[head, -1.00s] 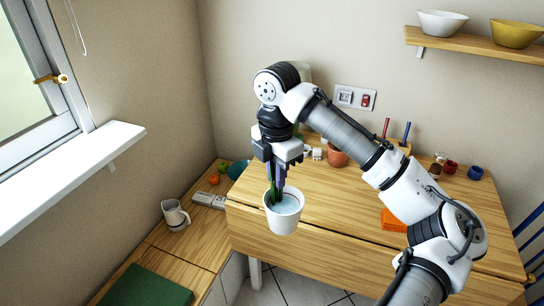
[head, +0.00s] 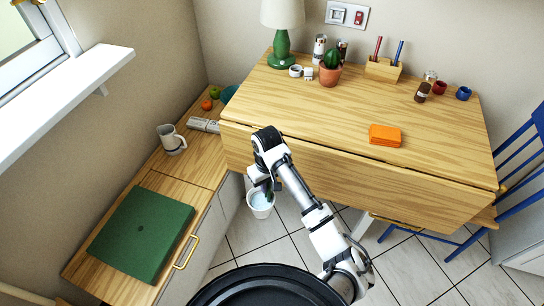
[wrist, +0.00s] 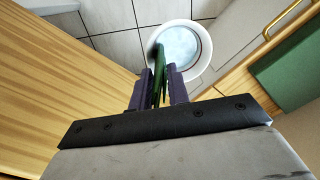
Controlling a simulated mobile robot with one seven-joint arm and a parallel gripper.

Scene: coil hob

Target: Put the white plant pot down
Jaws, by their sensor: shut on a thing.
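The white plant pot (head: 260,205) is in the gap between the counter and the wooden table, below the tabletop, with floor tiles behind it. My gripper (head: 267,187) is above it, shut on the green leaves of its plant. In the wrist view the pot's round white rim and pale inside (wrist: 183,45) show beyond the fingers. The green leaves (wrist: 160,72) run between the two purple-grey fingers (wrist: 160,85). The pot looks roughly upright. I cannot tell whether its base touches the floor.
The wooden table (head: 350,155) stands to the right, its front flap close to my arm. The counter (head: 190,160) on the left holds a jug (head: 171,138) and a green board (head: 142,230). Tiled floor (head: 300,235) is open below. A blue chair (head: 515,170) stands at far right.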

